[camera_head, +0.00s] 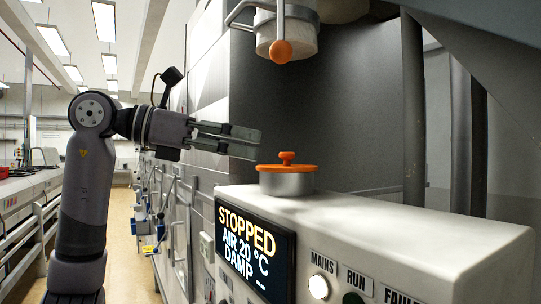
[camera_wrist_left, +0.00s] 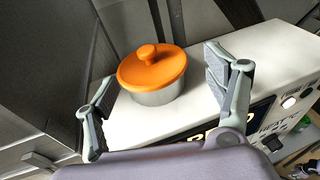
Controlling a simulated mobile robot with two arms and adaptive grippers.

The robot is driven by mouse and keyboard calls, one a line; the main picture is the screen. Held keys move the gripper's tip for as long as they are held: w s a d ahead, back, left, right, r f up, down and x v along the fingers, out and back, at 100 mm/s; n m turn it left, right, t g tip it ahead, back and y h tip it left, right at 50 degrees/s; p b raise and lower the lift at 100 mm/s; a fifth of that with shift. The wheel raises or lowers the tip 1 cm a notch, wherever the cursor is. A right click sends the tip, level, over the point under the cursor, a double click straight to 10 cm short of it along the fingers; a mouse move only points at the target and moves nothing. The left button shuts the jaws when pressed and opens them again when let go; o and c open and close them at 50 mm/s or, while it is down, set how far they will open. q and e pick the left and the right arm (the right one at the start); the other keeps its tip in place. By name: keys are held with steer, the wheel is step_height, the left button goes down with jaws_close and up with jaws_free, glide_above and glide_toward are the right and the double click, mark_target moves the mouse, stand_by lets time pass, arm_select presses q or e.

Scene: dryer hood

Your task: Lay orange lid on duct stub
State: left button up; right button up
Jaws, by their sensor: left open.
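The orange lid (camera_head: 287,167) with its round knob sits on top of the short metal duct stub (camera_head: 286,184), on the white top of the control cabinet. In the left wrist view the orange lid (camera_wrist_left: 152,67) covers the top of the duct stub (camera_wrist_left: 160,95) and looks about level. My left gripper (camera_head: 258,143) is open and empty. In the head view its fingers are left of and a little above the lid. In the left wrist view the fingers stand apart, one on each side of the lid, not touching it. My right gripper is not in view.
The white control cabinet (camera_head: 420,225) carries a display (camera_head: 254,250) reading STOPPED, AIR 20 °C, DAMP. Above hangs a pale cylinder with an orange ball (camera_head: 281,51) below it. A dark vertical post (camera_head: 413,110) stands behind the cabinet. The cabinet top right of the stub is clear.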

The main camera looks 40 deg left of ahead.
arm_select(q)
steer(key=shift+v, duration=1.55)
